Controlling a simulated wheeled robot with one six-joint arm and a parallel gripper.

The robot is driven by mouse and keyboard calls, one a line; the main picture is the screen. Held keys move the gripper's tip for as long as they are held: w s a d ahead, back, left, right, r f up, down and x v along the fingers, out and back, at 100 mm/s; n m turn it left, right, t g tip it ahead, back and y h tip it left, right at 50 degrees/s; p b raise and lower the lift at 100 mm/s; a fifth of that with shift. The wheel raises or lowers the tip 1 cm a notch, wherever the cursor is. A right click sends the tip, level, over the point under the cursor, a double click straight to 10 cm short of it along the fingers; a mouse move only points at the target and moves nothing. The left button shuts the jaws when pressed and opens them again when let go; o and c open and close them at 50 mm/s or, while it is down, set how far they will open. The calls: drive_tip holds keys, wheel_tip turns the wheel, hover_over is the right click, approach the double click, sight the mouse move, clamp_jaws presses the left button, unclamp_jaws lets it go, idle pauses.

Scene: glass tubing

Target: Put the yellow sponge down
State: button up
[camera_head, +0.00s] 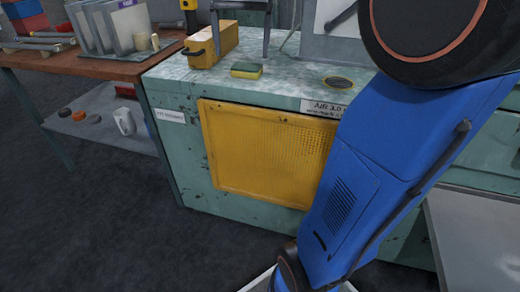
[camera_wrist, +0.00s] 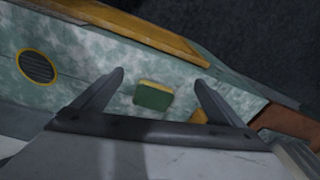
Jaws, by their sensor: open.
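The yellow sponge (camera_head: 246,71) has a dark green side facing up and lies on the pale green worktop (camera_head: 290,84), near its front edge. In the wrist view the sponge (camera_wrist: 153,95) lies between and beyond the two fingers of my gripper (camera_wrist: 158,78). My gripper is open, and the fingers appear clear of the sponge on both sides. The head view does not show the gripper; my blue arm fills its right side. How high the fingers are above the sponge I cannot tell.
A yellow box with a handle (camera_head: 212,46) stands behind and left of the sponge. A round yellow-rimmed vent (camera_head: 339,83) is to the right. A yellow mesh panel (camera_head: 262,152) covers the bench front. A wooden table with upright plates (camera_head: 112,28) stands at left.

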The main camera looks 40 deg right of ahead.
drive_tip(key=s+a+f+n+t, duration=0.1)
drive_tip(key=s+a+f+n, duration=0.3)
drive_tip(key=s+f, duration=0.7)
drive_tip(key=s+a+f+n+t, duration=0.2)
drive_tip(key=s+a+f, duration=0.3)
drive_tip(key=s+f, duration=0.6)
drive_tip(key=shift+s+a+n+t, duration=0.2)
drive_tip(key=shift+a+n+t, duration=0.1)
drive_tip(key=shift+n, duration=0.6)
drive_tip(key=shift+o, duration=0.5)
